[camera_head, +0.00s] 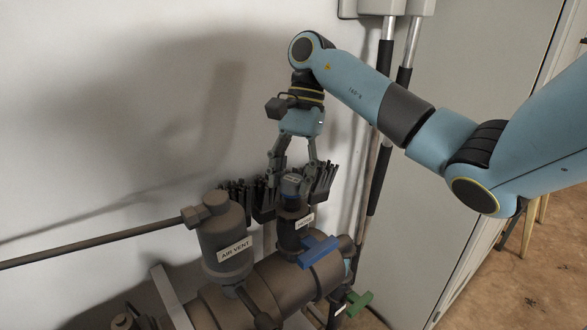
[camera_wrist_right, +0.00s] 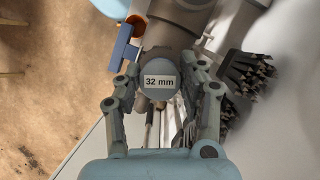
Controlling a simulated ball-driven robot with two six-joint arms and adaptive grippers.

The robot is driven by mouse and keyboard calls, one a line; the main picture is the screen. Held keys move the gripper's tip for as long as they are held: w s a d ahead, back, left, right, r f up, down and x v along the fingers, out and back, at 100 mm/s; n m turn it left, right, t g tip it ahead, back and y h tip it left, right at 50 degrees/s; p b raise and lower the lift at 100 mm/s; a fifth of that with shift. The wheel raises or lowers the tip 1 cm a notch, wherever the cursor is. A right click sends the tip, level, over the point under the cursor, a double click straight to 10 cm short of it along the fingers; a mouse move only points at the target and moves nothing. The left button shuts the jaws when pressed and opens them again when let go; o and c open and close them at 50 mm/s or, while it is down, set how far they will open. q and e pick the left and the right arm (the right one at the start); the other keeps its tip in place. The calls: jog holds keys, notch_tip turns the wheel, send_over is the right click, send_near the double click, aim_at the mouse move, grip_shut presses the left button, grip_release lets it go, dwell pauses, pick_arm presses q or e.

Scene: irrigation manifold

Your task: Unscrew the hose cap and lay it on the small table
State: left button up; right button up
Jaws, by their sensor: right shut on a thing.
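The hose cap (camera_head: 291,188) is a round grey-blue cap on top of the upright outlet (camera_head: 296,238) with a partly hidden label. The wrist view looks straight at the cap's face (camera_wrist_right: 160,82), which reads "32 mm". My right gripper (camera_head: 293,180) comes down from above and is shut on the cap, one finger on each side. In the wrist view the fingers of this gripper (camera_wrist_right: 162,76) close around the cap's edge. The cap appears seated on the outlet; whether its thread is loose cannot be told. My left gripper is not in view. The small table is not clearly visible.
The air vent (camera_head: 224,242) stands just left of the outlet, with a thin pipe running left. A blue lever (camera_head: 318,251) and a green handle (camera_head: 355,303) sit close by. Dark bristly bundles (camera_head: 325,182) flank the gripper. Wooden legs (camera_head: 530,225) stand at right on brown floor.

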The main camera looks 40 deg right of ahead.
aim_at(290, 180)
jog(key=shift+w+a, duration=0.1)
jog(key=shift+a, duration=0.1)
jog(key=o, duration=1.4)
jog(key=shift+w+a, duration=0.15)
jog(key=shift+a, duration=0.05)
jog(key=shift+c, duration=0.2)
jog(key=shift+d, duration=0.1)
jog(key=shift+o, duration=1.2)
jog(key=shift+d, duration=0.1)
jog(key=shift+r, duration=0.1)
jog(key=r+p, duration=0.5)
jog(key=shift+s, duration=0.2)
jog(key=shift+f, duration=0.1)
